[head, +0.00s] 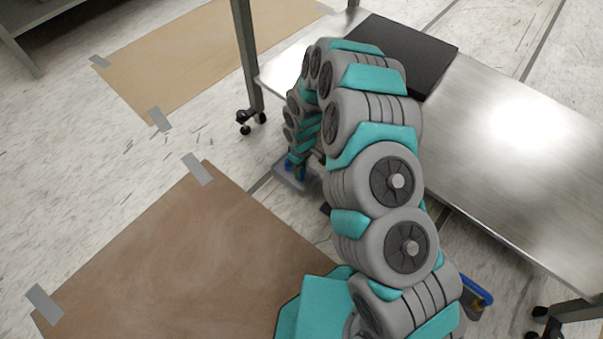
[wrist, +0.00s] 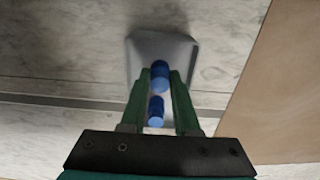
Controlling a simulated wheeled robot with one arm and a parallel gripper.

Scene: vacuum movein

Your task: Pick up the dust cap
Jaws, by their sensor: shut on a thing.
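My gripper (wrist: 163,78) points down at the floor, its two green fingers closed around blue rounded pieces. I take the blue piece between the fingertips to be the dust cap (wrist: 160,76). A second blue piece (wrist: 156,111) shows between the fingers, closer to the palm; I cannot tell whether the two are joined. A grey, flat, tray-like thing (wrist: 180,48) lies behind the fingertips. In the head view my gripper (head: 296,168) is small and partly hidden by my arm, low beside the grey piece (head: 294,182), where some blue shows.
A brown sheet (head: 190,260) is taped to the floor at the lower left, a tan sheet (head: 190,65) further back. A steel table (head: 500,150) on casters stands at the right, bearing a black flat panel (head: 425,55). Pale floor (head: 70,165) is open at the left.

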